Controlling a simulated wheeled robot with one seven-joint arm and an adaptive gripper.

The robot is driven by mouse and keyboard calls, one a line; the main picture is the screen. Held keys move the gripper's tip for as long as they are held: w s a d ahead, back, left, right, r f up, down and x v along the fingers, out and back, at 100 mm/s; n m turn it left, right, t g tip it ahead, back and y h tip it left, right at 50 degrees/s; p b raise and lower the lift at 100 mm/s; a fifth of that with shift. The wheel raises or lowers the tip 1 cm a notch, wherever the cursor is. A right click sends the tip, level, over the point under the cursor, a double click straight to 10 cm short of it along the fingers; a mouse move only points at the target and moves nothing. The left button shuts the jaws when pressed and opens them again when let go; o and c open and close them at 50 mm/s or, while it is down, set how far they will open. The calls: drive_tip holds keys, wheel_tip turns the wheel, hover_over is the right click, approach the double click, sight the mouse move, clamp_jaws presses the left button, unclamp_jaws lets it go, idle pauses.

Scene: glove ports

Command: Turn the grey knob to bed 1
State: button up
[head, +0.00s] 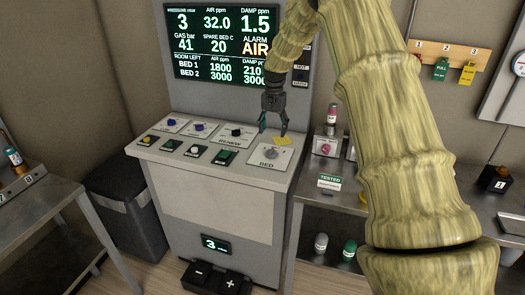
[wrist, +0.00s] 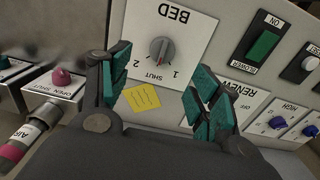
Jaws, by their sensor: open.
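The grey knob (head: 270,153) sits on the white BED plate (head: 256,161) at the right end of the sloped console top. In the wrist view the knob (wrist: 161,50) appears upside down on its plate, with marks 2, SHUT and 1 around one side. A reddish pointer line shows on the knob; I cannot tell surely which mark it stands for. My gripper (head: 273,128) is open and empty, above the knob and apart from it. In the wrist view its teal-padded fingers (wrist: 157,72) stand wide on either side of the plate's lower part.
A yellow note (wrist: 143,97) lies beside the BED plate. The RENEW plate (head: 235,133) and several other controls are close by on the console (head: 220,173). A dark display (head: 222,42) stands behind. A metal side table (head: 330,200) adjoins at right.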

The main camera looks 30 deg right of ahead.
sight(272, 150)
drive_tip(key=f+p, duration=0.1)
drive_tip(key=f, duration=0.2)
drive_tip(key=f+p, duration=0.1)
drive_tip(key=f, duration=0.2)
drive_tip(key=f+p, duration=0.1)
drive_tip(key=f, duration=0.2)
drive_tip(key=shift+w+a+f+p, duration=0.1)
drive_tip(key=shift+w+f+p, duration=0.2)
drive_tip(key=shift+f, duration=0.4)
drive_tip(key=shift+c, duration=0.5)
drive_tip(key=c, duration=1)
